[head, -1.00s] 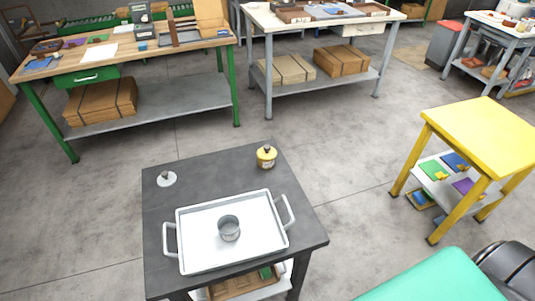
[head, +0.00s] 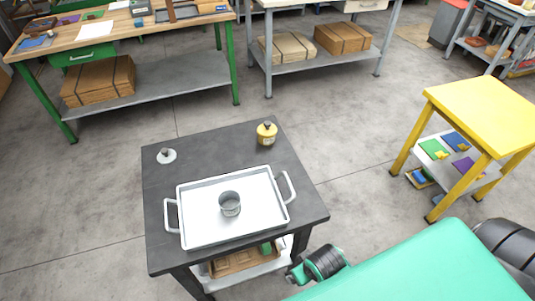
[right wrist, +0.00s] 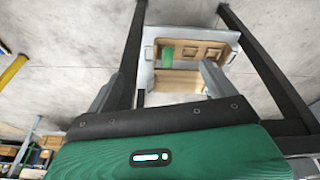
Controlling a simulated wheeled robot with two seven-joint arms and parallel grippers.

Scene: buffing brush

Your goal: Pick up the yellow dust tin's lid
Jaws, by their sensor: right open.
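The yellow dust tin (head: 267,138) stands upright at the back right of the dark table. Its lid (head: 267,127), with a dark knob, sits on top of it. My right arm comes in from the lower right in the head view. Its gripper end (head: 295,273) is low, beside the table's front right corner, well apart from the tin. In the right wrist view the two fingers of my right gripper (right wrist: 165,75) are spread with nothing between them. The tin is not visible in that view. My left gripper is not in view.
A white tray (head: 190,236) with handles holds a grey metal cup (head: 230,204). A grey knobbed lid (head: 166,156) lies at the back left of the dark table (head: 215,150). A wooden tray (right wrist: 193,50) sits on the shelf below. A yellow table (head: 485,112) stands right.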

